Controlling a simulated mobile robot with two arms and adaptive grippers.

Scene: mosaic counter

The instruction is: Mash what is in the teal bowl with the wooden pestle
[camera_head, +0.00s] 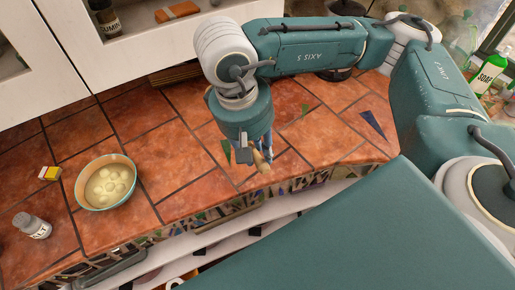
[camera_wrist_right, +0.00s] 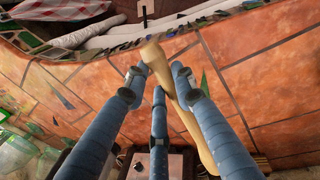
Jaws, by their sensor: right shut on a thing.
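The teal bowl (camera_head: 80,191) stands upright on the tiled counter at the left of the head view. It holds several pale round lumps (camera_head: 110,185) in a pale mash or liquid. My right gripper (camera_head: 256,150) is over the counter's front part, well to the right of the bowl. It is shut on the wooden pestle (camera_head: 260,162), whose light end shows beside the fingers. In the right wrist view the pestle (camera_wrist_right: 168,82) lies slanted between the blue fingers (camera_wrist_right: 157,82), its thick end toward the top. My left gripper is not in view.
A salt shaker (camera_head: 32,226) and a small yellow box (camera_head: 49,173) are left of the bowl. A white cabinet (camera_head: 60,60) is behind. A green soap bottle (camera_head: 488,72) and a dark pot (camera_head: 338,73) are at the back right. Counter tiles between bowl and gripper are clear.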

